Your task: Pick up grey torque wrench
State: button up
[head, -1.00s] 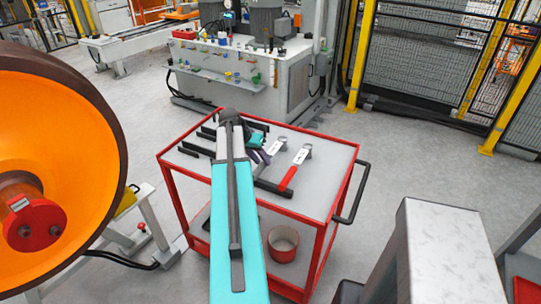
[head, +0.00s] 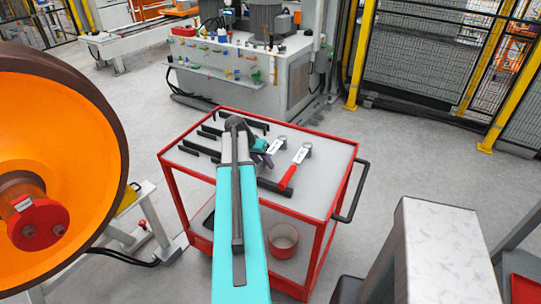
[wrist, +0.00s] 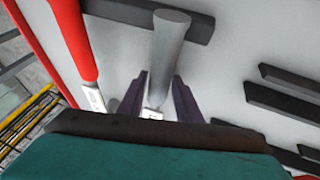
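The grey torque wrench (wrist: 169,45) lies on the cart top. In the wrist view its grey handle points up the picture, and its pale metal part runs down between my fingers. In the head view its metal head (head: 276,146) shows just right of my gripper (head: 266,159); the handle is mostly hidden by my arm. My gripper (wrist: 159,98) is open, with a dark purple finger on each side of the wrench and a visible gap to each. Its lower end is hidden behind my wrist.
A red-handled wrench (head: 288,178) lies close to the right of the grey one. A red pot (head: 283,243) stands on the lower shelf.

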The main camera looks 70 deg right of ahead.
jog(key=shift+c, duration=0.2)
grip_shut()
jog(key=shift+r, duration=0.15)
jog(key=shift+r+b, duration=0.9)
jog(key=shift+r, duration=0.45)
jog(key=shift+a+r, duration=0.2)
jog(key=shift+r, duration=0.05)
jog(key=s+a+b, duration=0.1)
jog(key=a, duration=0.3)
jog(key=s+a+b, duration=0.1)
jog(key=a, duration=0.3)
jog(key=s+a+r+b, duration=0.1)
jog(key=a+b, duration=0.1)
jog(key=a, duration=0.2)
jog(key=shift+s+a+r, duration=0.1)
jog(key=shift+s+a, duration=0.05)
jog(key=shift+a, duration=0.25)
jog(key=shift+d+b, duration=0.1)
jog(key=shift+b, duration=1.05)
